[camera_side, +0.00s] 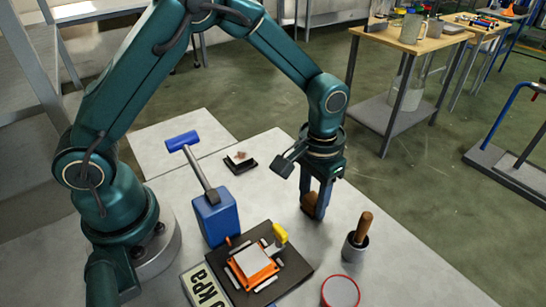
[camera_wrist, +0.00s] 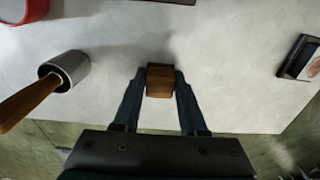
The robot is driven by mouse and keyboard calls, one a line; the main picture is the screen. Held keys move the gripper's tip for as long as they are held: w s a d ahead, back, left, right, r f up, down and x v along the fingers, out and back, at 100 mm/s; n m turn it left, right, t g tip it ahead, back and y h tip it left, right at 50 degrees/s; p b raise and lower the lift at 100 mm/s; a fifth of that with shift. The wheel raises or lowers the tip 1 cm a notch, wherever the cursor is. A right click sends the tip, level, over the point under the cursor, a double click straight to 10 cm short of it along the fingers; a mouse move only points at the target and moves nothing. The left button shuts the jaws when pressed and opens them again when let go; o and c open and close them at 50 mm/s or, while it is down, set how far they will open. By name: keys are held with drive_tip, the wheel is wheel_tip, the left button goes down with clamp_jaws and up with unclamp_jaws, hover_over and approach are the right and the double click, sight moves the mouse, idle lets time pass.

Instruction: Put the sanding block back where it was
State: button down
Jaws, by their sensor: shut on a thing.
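The sanding block is a small brown block (camera_wrist: 160,80), seen in the wrist view between the two fingertips of my gripper (camera_wrist: 160,88). My gripper is shut on it. In the side view the brown block (camera_side: 309,204) shows at the lower end of my gripper (camera_side: 317,203), low over the right part of the pale table. I cannot tell whether the block touches the table. The fingers hide part of it.
A grey cup with a wooden handle (camera_side: 355,248) stands close by on the right. A red-rimmed round container (camera_side: 340,291) is at the front. A dark mat with an orange fixture (camera_side: 253,262), a blue holder (camera_side: 216,218) and a small black tray (camera_side: 240,163) lie left.

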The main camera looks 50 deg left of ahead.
sight(313, 198)
drive_tip(key=shift+c, duration=2.2)
unclamp_jaws()
wheel_tip(313, 198, up, 12)
drive_tip(key=f, duration=0.1)
drive_tip(key=shift+s+a+r+t, duration=0.85)
drive_tip(key=shift+s+a, duration=0.4)
drive_tip(key=shift+s, duration=1)
drive_tip(key=shift+s+a+r+t, duration=0.6)
drive_tip(key=shift+s+a+t, duration=0.55)
drive_tip(key=shift+s, duration=1.15)
drive_tip(key=shift+s+a+r+t, duration=0.8)
drive_tip(key=shift+s+a, duration=0.55)
drive_tip(key=shift+s, duration=0.9)
